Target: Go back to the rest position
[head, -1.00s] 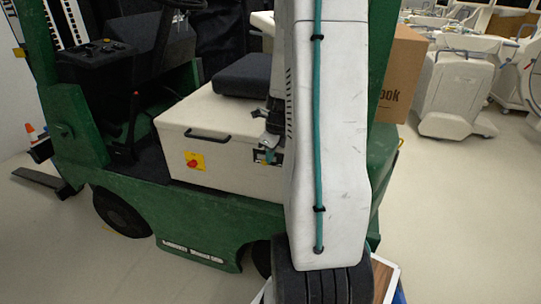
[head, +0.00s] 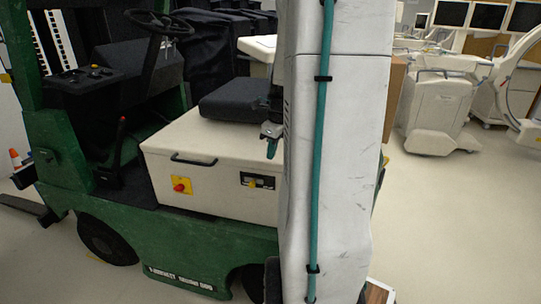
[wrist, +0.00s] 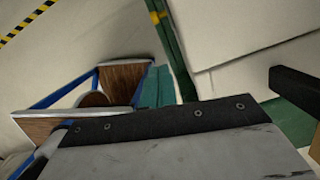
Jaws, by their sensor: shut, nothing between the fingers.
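My gripper (head: 270,137) shows as a small grey and dark end just left of my upright white arm, in front of the forklift's cream box and below its seat. It is shut, with nothing held that I can see. Most of my wrist is hidden behind the arm. The wrist view shows a scratched grey plate with a screwed black edge, which I cannot identify for sure.
A green forklift (head: 215,252) with a cream box (head: 215,165) and black seat (head: 236,106) stands close ahead. A brown carton (head: 396,85) is partly hidden. White carts (head: 437,110) stand back right; floor before them is clear. A blue-framed wooden thing (wrist: 125,78) lies low.

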